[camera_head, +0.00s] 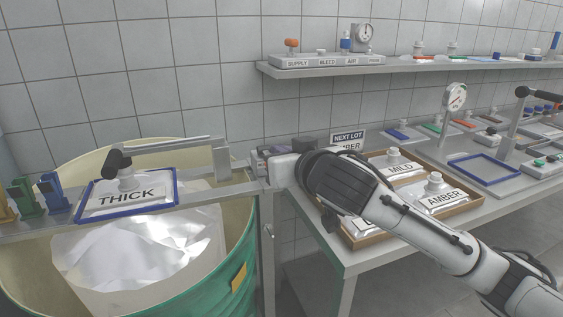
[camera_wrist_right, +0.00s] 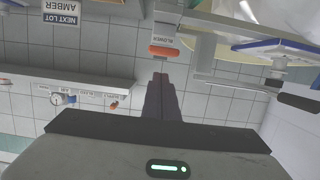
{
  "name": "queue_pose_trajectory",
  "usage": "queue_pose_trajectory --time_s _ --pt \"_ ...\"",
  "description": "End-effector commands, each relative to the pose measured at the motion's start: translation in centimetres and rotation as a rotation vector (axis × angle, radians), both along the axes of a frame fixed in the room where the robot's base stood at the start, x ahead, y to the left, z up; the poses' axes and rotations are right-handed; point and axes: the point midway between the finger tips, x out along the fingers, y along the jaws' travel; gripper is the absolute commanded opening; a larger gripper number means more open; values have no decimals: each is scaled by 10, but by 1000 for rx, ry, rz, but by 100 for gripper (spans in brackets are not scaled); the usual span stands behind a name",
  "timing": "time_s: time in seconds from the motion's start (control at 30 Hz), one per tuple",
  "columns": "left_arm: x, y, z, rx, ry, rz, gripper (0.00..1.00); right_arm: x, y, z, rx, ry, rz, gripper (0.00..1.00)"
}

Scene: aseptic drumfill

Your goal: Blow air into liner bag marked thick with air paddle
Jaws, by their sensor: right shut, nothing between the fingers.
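The liner bag marked THICK (camera_head: 140,250) hangs silvery inside the green drum (camera_head: 215,275). Its labelled top, in a blue frame (camera_head: 92,212), sits on the rail over the drum, with a black-handled fitting (camera_head: 118,163) on it. In the right wrist view, which is upside down, an orange paddle (camera_wrist_right: 164,51) sits below a BLOWER label (camera_wrist_right: 164,42). My right gripper (camera_wrist_right: 160,76) is shut and empty, its fingertips close to the paddle; I cannot tell whether they touch. In the head view, my right gripper (camera_head: 268,160) is at the rail's right end. The left gripper is not in view.
A brown tray (camera_head: 381,241) with bags marked MILD and AMBER lies on the right bench. A NEXT LOT sign (camera_head: 347,137) stands behind it. A wall shelf (camera_head: 400,72) carries a panel marked SUPPLY, BLEED and AIR. Coloured clips (camera_head: 50,192) sit at the rail's left end.

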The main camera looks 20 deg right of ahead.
Motion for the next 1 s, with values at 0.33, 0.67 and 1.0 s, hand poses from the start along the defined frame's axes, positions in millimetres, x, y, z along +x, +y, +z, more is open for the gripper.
queue_pose_trajectory --time_s 0.33,0.67,1.0 --pt "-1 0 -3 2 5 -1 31 -1 0 -23 0 -1 0 0" --pt "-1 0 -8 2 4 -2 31 -1 0 -26 1 -7 0 0" --pt "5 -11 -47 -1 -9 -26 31 -3 1 -53 -5 -140 2 0"
